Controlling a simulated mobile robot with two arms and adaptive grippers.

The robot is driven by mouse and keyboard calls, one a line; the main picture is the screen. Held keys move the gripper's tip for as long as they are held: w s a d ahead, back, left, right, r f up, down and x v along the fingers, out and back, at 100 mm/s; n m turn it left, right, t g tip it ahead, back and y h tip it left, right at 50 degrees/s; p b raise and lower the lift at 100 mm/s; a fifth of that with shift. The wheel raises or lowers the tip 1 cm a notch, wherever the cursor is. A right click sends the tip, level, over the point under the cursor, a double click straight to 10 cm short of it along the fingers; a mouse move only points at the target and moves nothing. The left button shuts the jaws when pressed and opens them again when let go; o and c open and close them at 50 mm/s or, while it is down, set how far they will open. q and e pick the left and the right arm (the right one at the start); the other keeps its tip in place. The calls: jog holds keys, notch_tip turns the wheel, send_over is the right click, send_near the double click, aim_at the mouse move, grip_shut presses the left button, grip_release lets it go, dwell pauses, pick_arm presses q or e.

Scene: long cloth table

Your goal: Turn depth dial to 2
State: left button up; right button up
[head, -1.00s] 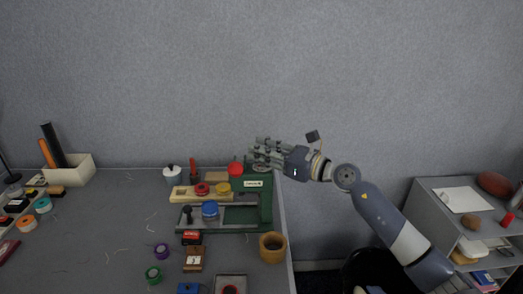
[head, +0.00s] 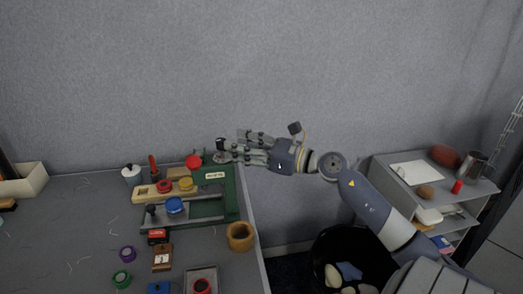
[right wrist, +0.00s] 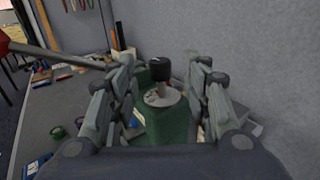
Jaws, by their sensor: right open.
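The green machine (head: 232,203) stands at the table's right back corner. On its top is the depth dial (head: 222,158), a grey disc with a black knob (head: 221,144); the dial (right wrist: 162,96) also shows in the right wrist view, where its markings are too small to read. My right gripper (head: 238,146) is open and empty, reaching in from the right with its fingers pointing left, just right of the knob. In the right wrist view the knob (right wrist: 159,70) appears between the spread fingers, with visible gaps on both sides. My left gripper is not in view.
A red knob (head: 193,162) stands left of the dial. Wooden and metal rails with red, yellow and blue round parts lie left of the machine. A brown cup (head: 240,237) stands in front. A shelf (head: 440,190) and dark bin (head: 349,248) are right of the table.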

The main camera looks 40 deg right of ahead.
jog(key=v, duration=0.6)
dwell(0.5)
